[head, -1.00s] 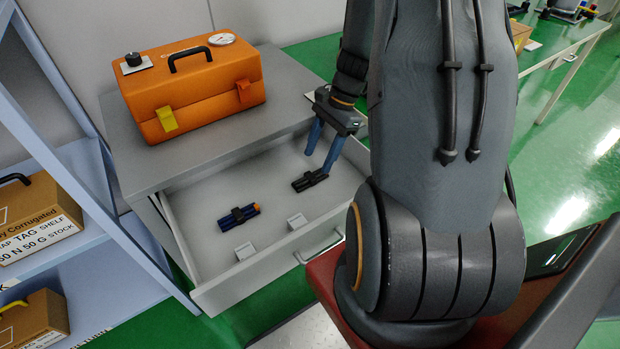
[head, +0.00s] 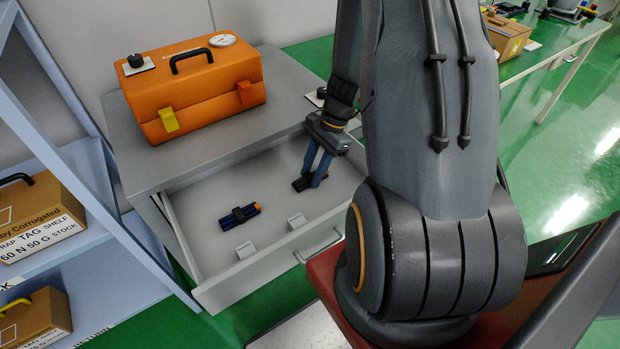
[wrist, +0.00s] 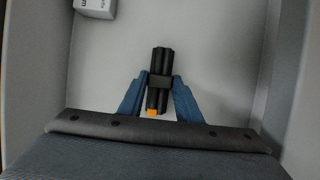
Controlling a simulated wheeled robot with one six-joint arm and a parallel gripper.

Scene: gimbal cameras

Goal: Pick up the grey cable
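The grey cable (wrist: 160,66) is a short, dark grey bundle with a black band round its middle and an orange tip. It lies in the open drawer (head: 270,187), on the right side. My gripper (head: 311,182) reaches down into the drawer over it and hides much of it in the head view. In the wrist view, the blue fingers of my gripper (wrist: 160,80) close in on both sides of the bundle at its band, seemingly touching it. The bundle appears to rest on the drawer floor.
A blue cable bundle (head: 239,216) with an orange end lies further left in the drawer. An orange toolbox (head: 195,90) sits on the cabinet top. A blue shelf (head: 100,285) stands at left.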

